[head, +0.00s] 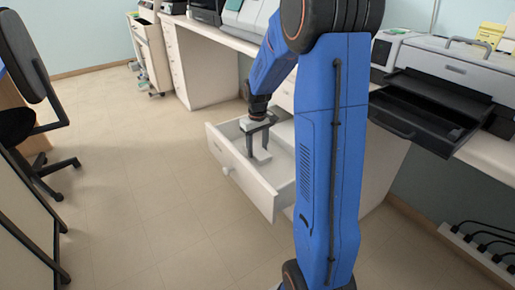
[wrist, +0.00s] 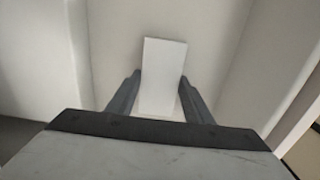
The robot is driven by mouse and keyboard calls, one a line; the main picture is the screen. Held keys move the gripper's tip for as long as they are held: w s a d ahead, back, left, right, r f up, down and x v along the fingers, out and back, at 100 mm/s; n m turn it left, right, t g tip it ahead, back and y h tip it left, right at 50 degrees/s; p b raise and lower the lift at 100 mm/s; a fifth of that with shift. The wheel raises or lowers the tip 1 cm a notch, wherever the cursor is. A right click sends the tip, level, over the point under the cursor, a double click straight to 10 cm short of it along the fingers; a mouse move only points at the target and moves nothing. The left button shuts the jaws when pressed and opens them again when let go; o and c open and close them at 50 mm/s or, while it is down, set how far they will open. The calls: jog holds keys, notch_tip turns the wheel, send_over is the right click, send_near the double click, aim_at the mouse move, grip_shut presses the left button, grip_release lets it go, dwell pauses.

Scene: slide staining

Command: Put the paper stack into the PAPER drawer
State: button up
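The paper stack (wrist: 163,72) is a white, flat, oblong block. It is inside the open drawer (head: 243,180), between the two fingers of my gripper (head: 259,148). In the wrist view my gripper (wrist: 160,76) has one fingertip at each long side of the stack, with no clear gap at either tip, so it looks shut on the stack. The stack also shows low between the fingers in the head view (head: 263,156). It is close to the drawer floor; I cannot tell whether it touches it. No label is readable on the drawer front.
A printer (head: 450,70) with an extended black tray (head: 425,115) stands on the counter at the right. The drawer walls surround my gripper, with bare floor inside. An office chair (head: 30,100) stands at the left. The floor between is clear.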

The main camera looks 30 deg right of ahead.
aim_at(258, 150)
jog(key=o, duration=0.4)
jog(key=shift+r, duration=0.1)
notch_tip(258, 150, up, 11)
jog(key=s+a+r+t, duration=0.1)
jog(key=s+a+r, duration=0.4)
jog(key=s, duration=0.1)
jog(key=s+a+t, duration=0.2)
jog(key=s+a, duration=0.3)
jog(key=s, duration=0.7)
jog(key=s+a+t, duration=0.1)
jog(key=s+a, duration=0.5)
jog(key=s, duration=0.6)
jog(key=shift+f+t, duration=0.15)
jog(key=shift+t, duration=0.25)
jog(key=shift+s, duration=0.1)
